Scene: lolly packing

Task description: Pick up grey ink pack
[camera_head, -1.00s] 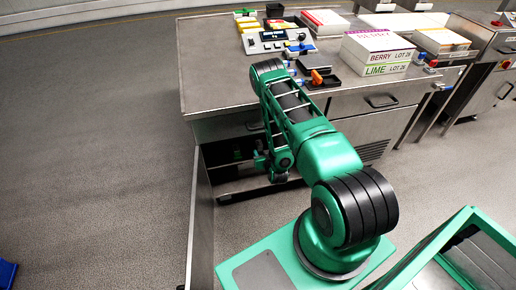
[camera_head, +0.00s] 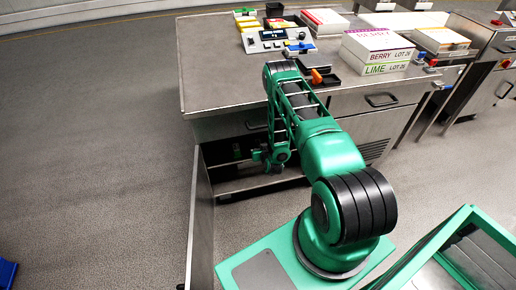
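I cannot make out the grey ink pack in this view; the cabinet interior is dark and partly hidden by my arm. My arm reaches past the counter's front edge and bends down to the open cabinet (camera_head: 222,153) under the counter. My gripper (camera_head: 254,156) is at the cabinet opening, above its bottom ledge. It is small and dark there, so I cannot see whether its fingers are open or shut, or whether they hold anything.
The open cabinet door (camera_head: 201,225) stands to the left of my arm. The steel counter (camera_head: 215,75) carries a control box (camera_head: 266,41), an orange-handled item (camera_head: 316,76) and stacked lolly boxes (camera_head: 377,54). Open floor lies at left.

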